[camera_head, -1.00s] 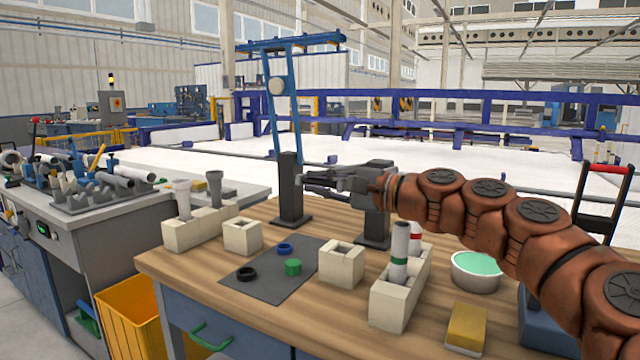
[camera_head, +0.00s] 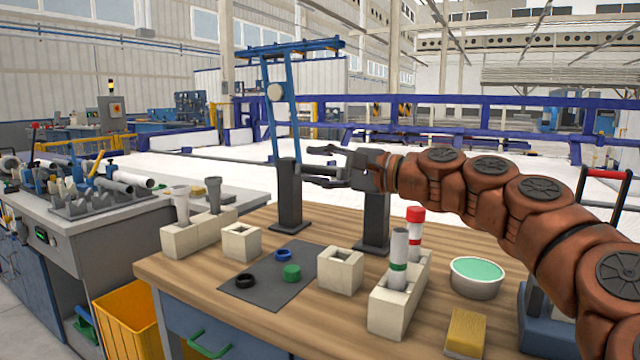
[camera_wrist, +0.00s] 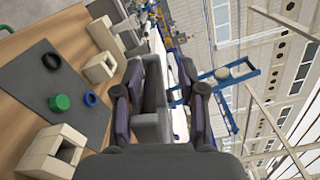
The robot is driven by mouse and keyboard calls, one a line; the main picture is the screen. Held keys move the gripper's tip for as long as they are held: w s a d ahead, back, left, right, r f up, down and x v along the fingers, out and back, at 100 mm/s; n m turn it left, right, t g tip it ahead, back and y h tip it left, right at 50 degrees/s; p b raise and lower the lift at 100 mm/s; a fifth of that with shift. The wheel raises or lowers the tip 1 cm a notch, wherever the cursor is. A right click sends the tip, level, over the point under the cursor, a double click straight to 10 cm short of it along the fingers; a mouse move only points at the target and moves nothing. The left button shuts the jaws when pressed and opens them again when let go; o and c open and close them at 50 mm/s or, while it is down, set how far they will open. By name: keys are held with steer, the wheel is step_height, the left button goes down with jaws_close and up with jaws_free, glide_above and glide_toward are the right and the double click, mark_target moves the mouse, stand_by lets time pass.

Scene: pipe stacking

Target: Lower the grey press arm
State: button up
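A dark grey upright post (camera_head: 288,195) on a flat base stands at the back of the wooden table. A second dark grey post (camera_head: 372,225) stands to its right, under my wrist. My gripper (camera_head: 312,166) points left at the height of the left post's top, its fingers spread apart one above the other. In the wrist view, a grey bar (camera_wrist: 152,92), apparently the press arm, lies between the open fingers (camera_wrist: 160,95). I cannot tell whether either finger touches it. In the head view my gripper hides most of it.
A bowl (camera_head: 477,280) and yellow sponge (camera_head: 465,332) are at right. Cream blocks (camera_head: 341,270) stand nearby.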

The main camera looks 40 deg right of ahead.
step_height(320, 180, up, 4)
steer(key=shift+r, duration=0.95)
steer(key=shift+s+a, duration=0.1)
steer(key=v, duration=0.9)
stand_by(0.5)
stand_by(0.5)
